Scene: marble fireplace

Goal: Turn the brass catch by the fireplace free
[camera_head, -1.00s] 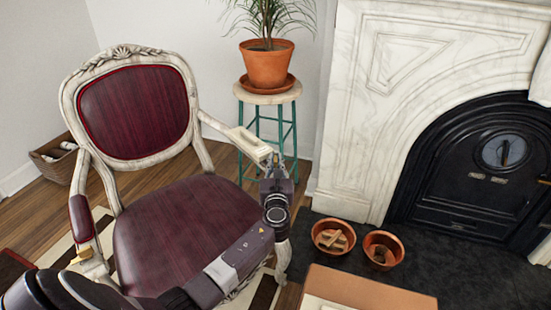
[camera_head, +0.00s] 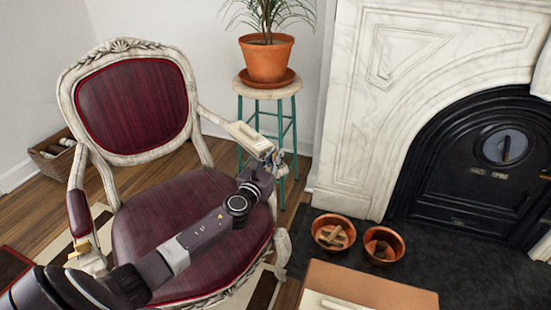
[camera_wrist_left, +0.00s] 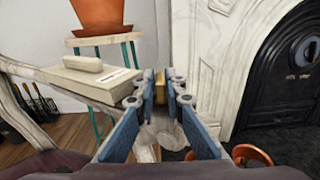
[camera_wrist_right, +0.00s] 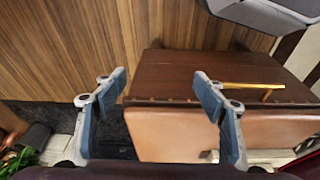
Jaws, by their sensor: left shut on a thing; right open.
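The brass catch (camera_wrist_left: 160,87) shows as a small yellowish piece between the fingertips of my left gripper (camera_wrist_left: 162,92) in the left wrist view. The fingers are closed on it and hide much of it, so its turn angle cannot be told. A pale board (camera_wrist_left: 90,82) with a raised bar and a small label lies to the left of the fingers. In the head view my left gripper (camera_head: 273,156) is at the front end of the chair's right armrest, beside the pale board (camera_head: 245,136). My right gripper (camera_wrist_right: 163,90) is open and empty in its wrist view.
The red armchair (camera_head: 180,225) stands under my left arm. A potted plant (camera_head: 267,57) on a stool (camera_head: 248,90) is behind. Two copper bowls (camera_head: 333,233) sit on the dark hearth by the marble fireplace (camera_head: 355,130). A brown wooden surface (camera_wrist_right: 190,75) is beyond my right gripper.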

